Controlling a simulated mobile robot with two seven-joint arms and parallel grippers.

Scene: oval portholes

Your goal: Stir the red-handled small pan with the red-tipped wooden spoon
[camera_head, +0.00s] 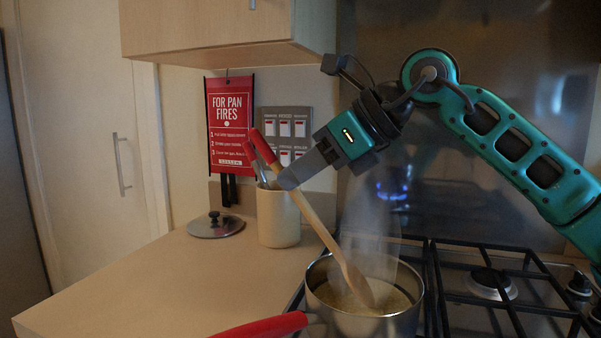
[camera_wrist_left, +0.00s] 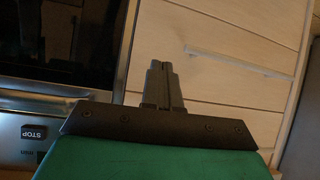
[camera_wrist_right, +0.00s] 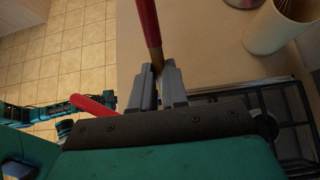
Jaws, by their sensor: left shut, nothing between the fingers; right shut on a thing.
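The small metal pan (camera_head: 318,290) stands on the hob at the bottom of the head view and holds a yellowish, steaming food. Its red handle (camera_head: 265,327) points to the lower left. The wooden spoon (camera_head: 318,228) leans with its red end (camera_head: 263,147) at the upper left and its bowl in the pan, touching the food. My right gripper (camera_head: 287,178) is shut on the spoon's upper handle, above and left of the pan; the grip also shows in the right wrist view (camera_wrist_right: 158,77). My left gripper (camera_wrist_left: 158,75) is shut and empty in front of drawers.
A cream crock (camera_head: 278,220) with utensils stands on the counter behind the pan. Black grates (camera_head: 500,275) cover the hob at right. An overhead cabinet (camera_head: 205,30) hangs above. The counter's front left is clear.

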